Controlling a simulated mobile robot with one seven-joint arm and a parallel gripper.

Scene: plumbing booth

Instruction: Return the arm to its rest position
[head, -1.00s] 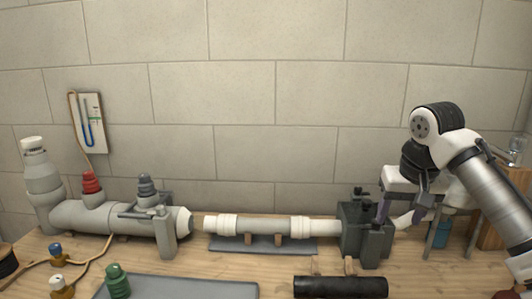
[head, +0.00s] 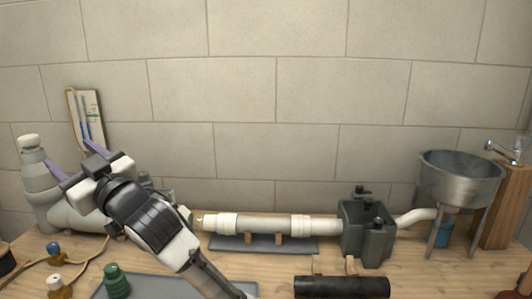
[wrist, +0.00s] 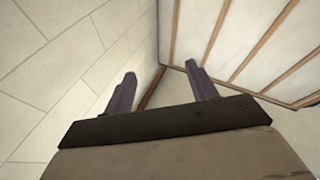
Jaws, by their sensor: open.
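My gripper (head: 73,159) is at the left of the head view, raised in front of the grey pipe assembly, its two purple-grey fingers spread and pointing up and to the left. Nothing is between the fingers. In the wrist view my gripper (wrist: 163,88) is also open and empty, facing the block wall and the ceiling. My arm comes up from the bottom middle of the head view and hides the red cap and much of the grey pipe (head: 75,215).
A white pipe (head: 265,226) runs along the bench to a dark green box (head: 365,232). A metal sink (head: 460,180) stands at the right. A gauge board (head: 87,120) hangs on the wall.

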